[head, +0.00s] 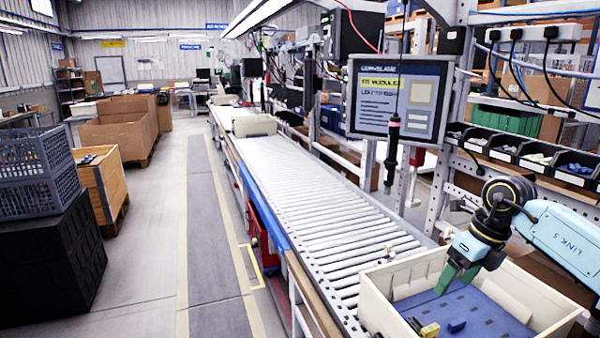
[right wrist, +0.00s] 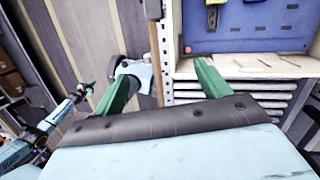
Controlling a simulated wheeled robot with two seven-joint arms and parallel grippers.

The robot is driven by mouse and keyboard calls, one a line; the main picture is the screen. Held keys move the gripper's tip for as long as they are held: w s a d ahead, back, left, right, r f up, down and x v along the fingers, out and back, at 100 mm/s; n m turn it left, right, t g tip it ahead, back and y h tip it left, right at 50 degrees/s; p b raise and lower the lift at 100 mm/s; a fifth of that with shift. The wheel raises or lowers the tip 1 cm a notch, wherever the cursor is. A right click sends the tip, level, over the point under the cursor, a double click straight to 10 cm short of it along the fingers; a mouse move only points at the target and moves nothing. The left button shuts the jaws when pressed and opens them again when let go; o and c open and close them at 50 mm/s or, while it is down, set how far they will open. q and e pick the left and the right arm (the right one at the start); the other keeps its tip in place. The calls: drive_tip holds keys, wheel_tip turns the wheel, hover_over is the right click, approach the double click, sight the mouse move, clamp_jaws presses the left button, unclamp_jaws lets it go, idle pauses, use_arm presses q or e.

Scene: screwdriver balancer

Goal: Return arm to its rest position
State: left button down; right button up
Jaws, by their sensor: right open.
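My right arm (head: 565,240), light blue with dark joints, comes in from the right edge in the head view. My right gripper (head: 458,276) has green fingers and points down over the cream bin (head: 379,312) at the front right. In the right wrist view the two fingers (right wrist: 165,85) are spread apart, with nothing held between them. A dark screwdriver (head: 392,150) with a pink band hangs upright in front of the screen, apart from the gripper. Another light blue and black arm (right wrist: 38,132), seemingly my left, shows small at the left of the right wrist view; its fingers are unclear.
The bin has a blue insert (head: 470,308) with a small yellow part (head: 430,330) and stands on the roller conveyor (head: 330,225). The screen (head: 400,100) and a row of small black bins (head: 505,155) lie beyond. The floor aisle (head: 205,240) on the left is clear.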

drive_tip(key=s+a+t+y, duration=0.15)
drive_tip(key=a+y, duration=0.75)
drive_tip(key=a, duration=1.2)
drive_tip(key=s+a+r+m+t+y, duration=0.1)
drive_tip(key=a+r+m+t+y, duration=0.5)
drive_tip(key=m+t, duration=0.4)
drive_tip(key=s+d+f+m+t+h, duration=0.1)
drive_tip(key=s+d+f+m+h, duration=0.2)
drive_tip(key=d+f+m+h, duration=0.55)
drive_tip(key=s+d+f+m+t+h, duration=0.1)
drive_tip(key=s+d+f+m+h, duration=0.3)
drive_tip(key=m+h, duration=0.85)
drive_tip(key=s+d+f+m+g+y, duration=0.15)
drive_tip(key=s+f+m+g, duration=0.35)
drive_tip(key=s, duration=0.6)
drive_tip(key=s+f+m+g+y, duration=0.25)
drive_tip(key=s+f+g, duration=0.35)
drive_tip(key=s+f, duration=0.3)
wheel_tip(320, 180, down, 25)
drive_tip(key=s+g+b, duration=0.2)
drive_tip(key=s, duration=0.1)
drive_tip(key=s+d+f+b, duration=0.1)
drive_tip(key=s+d+f, duration=0.1)
drive_tip(key=s+f, duration=1.3)
drive_tip(key=shift+s+d+f+g+h, duration=0.15)
drive_tip(key=shift+d+f+g+h, duration=0.2)
drive_tip(key=shift+f, duration=0.35)
